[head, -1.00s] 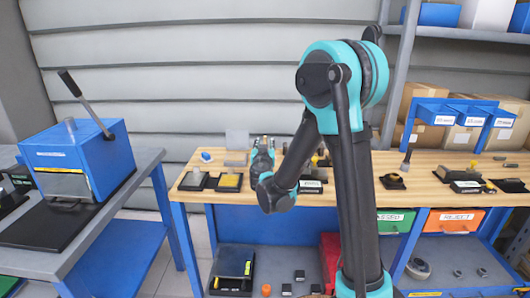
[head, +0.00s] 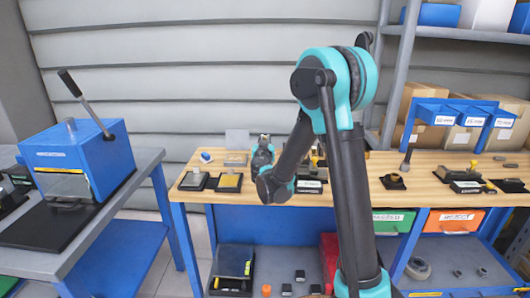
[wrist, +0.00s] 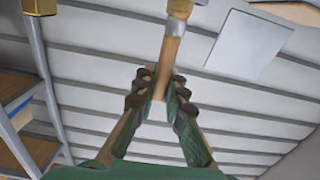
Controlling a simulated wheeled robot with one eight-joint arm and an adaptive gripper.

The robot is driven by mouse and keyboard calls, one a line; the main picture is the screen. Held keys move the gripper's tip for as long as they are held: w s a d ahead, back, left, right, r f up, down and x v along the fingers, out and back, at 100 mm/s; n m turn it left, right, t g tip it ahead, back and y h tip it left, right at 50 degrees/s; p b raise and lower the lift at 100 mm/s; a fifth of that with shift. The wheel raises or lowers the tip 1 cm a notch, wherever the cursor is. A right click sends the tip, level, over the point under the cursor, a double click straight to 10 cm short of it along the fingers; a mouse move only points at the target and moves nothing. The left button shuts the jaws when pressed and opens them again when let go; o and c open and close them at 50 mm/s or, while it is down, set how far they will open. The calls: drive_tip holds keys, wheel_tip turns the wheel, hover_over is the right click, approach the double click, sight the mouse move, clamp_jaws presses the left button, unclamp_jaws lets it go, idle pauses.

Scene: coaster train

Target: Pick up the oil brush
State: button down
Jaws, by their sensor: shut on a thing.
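The oil brush (wrist: 171,48) shows in the wrist view as a wooden handle with a metal ferrule, its head end cut off by the top edge. My gripper (wrist: 158,75) is shut on the lower part of the handle, between its dark padded green fingers. The handle stands out beyond the fingertips, slightly tilted. In the head view my gripper (head: 263,139) is small, over the left part of the wooden workbench (head: 330,192), and I cannot make out the brush there.
Black trays with pads (head: 229,182) lie left of my gripper on the bench. Small tools (head: 394,181) lie to the right. A blue press (head: 78,157) stands on the left table.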

wheel_tip(320, 180, up, 20)
idle(0.8)
idle(1.8)
